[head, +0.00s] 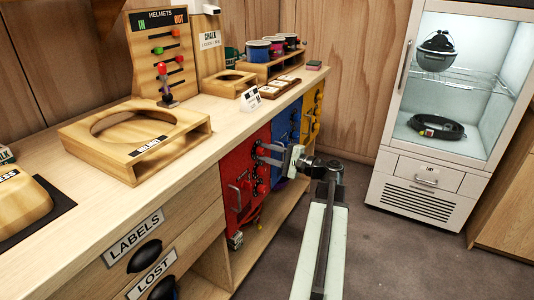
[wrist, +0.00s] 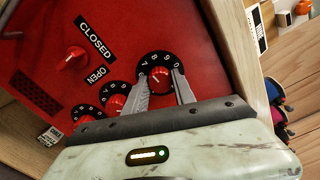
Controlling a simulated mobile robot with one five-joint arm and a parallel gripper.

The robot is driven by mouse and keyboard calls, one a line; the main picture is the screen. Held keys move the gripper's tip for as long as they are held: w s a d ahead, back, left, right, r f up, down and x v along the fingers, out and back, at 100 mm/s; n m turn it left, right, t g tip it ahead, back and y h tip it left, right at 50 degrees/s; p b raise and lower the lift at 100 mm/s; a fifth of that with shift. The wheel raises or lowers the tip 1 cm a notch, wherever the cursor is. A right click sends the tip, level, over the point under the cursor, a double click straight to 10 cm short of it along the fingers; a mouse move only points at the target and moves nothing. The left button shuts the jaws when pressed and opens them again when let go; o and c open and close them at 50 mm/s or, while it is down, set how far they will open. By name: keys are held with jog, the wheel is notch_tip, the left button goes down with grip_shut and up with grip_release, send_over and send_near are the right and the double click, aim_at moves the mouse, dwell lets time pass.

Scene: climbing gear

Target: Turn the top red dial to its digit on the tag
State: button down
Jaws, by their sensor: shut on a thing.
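The red door (head: 238,178) on the counter front carries three red dials in a column. In the wrist view the top red dial (wrist: 160,77) sits on a black ring with white digits; the fingers cover part of the ring. My gripper (wrist: 166,85) is shut on this dial's knob, one finger on each side. The middle dial (wrist: 117,102) and bottom dial (wrist: 87,112) are lower left of it there, partly behind my gripper. In the head view my gripper (head: 264,154) is at the door. A small white card (head: 250,99) stands on the counter above; its print is too small to read.
A red knob (wrist: 75,57) sits beside the CLOSED and OPEN labels. Blue (head: 286,125) and yellow (head: 312,105) doors adjoin the red one. A wooden helmet stand (head: 190,123) is on the counter. The floor (head: 385,240) toward the glass-front cabinet (head: 428,170) is clear.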

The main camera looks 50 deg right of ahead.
jog(key=shift+n, duration=1.1)
jog(key=c, duration=1)
grip_release()
jog(key=shift+c, duration=0.2)
jog(key=shift+s, duration=0.1)
jog(key=v, duration=0.7)
jog(key=shift+s, duration=0.35)
